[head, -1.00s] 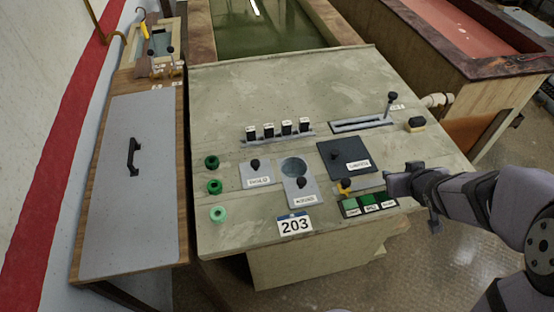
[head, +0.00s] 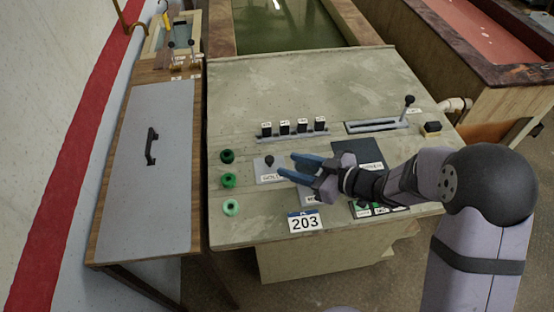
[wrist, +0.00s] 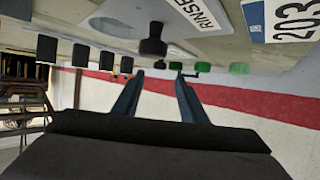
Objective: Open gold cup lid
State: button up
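The gold cup lid is a small light grey plate (head: 259,172) with a black knob (head: 270,160) and a label that seems to read GOLD, flat on the control panel in the head view. My gripper (head: 286,165) is open, with its two blue fingers pointing left at the lid. The fingertips are just right of the knob, and nothing shows between them. In the wrist view, which is upside down, the open gripper (wrist: 155,82) points along the panel. A small dark shape (wrist: 160,64) lies ahead between the fingertips, perhaps the gold lid's knob.
The rinse lid's black knob (wrist: 153,43) is close to the fingers in the wrist view; my gripper partly covers that lid in the head view. Green rings (head: 228,181) stand left of the gold lid. Several black blocks (head: 302,126) stand behind it. A 203 card (head: 304,222) is in front.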

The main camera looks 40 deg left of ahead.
aim_at(272, 161)
jog(key=shift+p+x, duration=0.85)
jog(key=shift+x, duration=2.3)
grip_shut()
jog(key=shift+s+d, duration=0.1)
